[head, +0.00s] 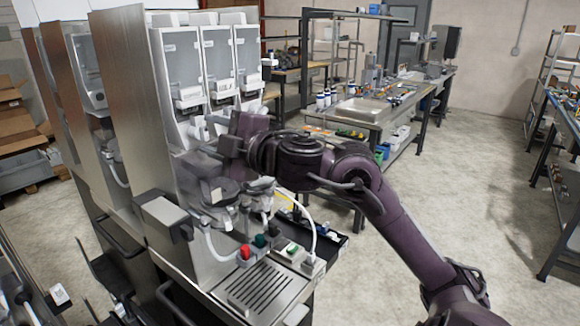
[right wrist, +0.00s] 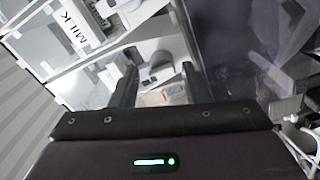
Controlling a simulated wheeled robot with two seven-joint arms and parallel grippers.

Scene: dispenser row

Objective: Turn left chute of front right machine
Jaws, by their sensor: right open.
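The front right machine (head: 127,100) is the near steel dispenser in the head view, with three clear-fronted canisters side by side. The left canister (head: 182,65) has a white outlet at its foot. A small white chute (head: 196,130) shows below it, partly hidden by my gripper. My right gripper (head: 220,147) is at the machine's front, below the canisters. In the right wrist view its two dark fingers (right wrist: 159,85) are apart. A white part (right wrist: 152,64) shows beyond and between them; I cannot tell whether they touch it. My left gripper is not in view.
Below the gripper are hoses, a red knob (head: 245,252) and a slotted drip tray (head: 262,290). A label reading MILK (right wrist: 70,30) shows in the right wrist view.

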